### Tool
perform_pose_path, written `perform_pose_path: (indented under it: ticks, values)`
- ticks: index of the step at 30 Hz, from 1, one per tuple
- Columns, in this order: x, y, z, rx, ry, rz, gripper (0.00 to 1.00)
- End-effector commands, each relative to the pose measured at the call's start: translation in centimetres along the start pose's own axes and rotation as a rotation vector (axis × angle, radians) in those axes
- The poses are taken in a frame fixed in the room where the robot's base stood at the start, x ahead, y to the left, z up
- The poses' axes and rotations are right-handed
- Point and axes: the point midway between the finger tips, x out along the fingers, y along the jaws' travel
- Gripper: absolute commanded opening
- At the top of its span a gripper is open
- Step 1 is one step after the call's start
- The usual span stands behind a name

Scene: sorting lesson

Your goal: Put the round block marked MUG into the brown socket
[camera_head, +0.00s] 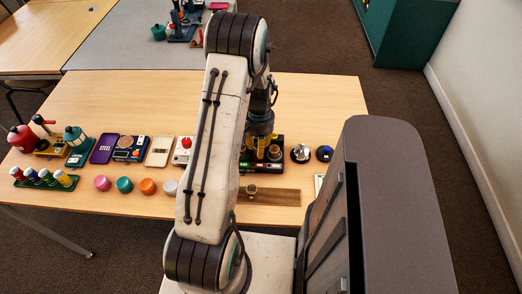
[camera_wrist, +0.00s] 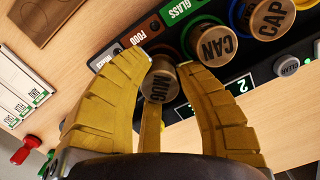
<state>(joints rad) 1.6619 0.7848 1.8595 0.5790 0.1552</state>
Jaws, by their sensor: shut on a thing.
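The round block marked MUG (camera_wrist: 159,86) is gripped between the yellow fingers of my gripper (camera_wrist: 165,92) in the wrist view. The board has coloured labels and round sockets. In the head view my gripper (camera_head: 261,146) is over the board, partly hidden by my arm.
A wooden plank (camera_head: 280,197) lies in front of the board. Two domed buttons, one silver (camera_head: 300,153) and one dark (camera_head: 324,153), stand to its right. Several coloured pucks, bottles and flat devices fill the table's left. The table's far right is mostly bare.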

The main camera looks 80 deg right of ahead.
Motion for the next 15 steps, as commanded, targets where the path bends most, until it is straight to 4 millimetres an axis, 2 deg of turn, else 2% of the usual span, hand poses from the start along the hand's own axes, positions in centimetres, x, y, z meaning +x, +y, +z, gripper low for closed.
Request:
perform_pose_path:
  ticks: [2, 15]
  values:
    - [1.00, -0.39, 0.02, 0.005, 0.000, 0.001, 0.12]
    - [1.35, -0.45, -0.02, 0.008, 0.001, 0.001, 0.12]
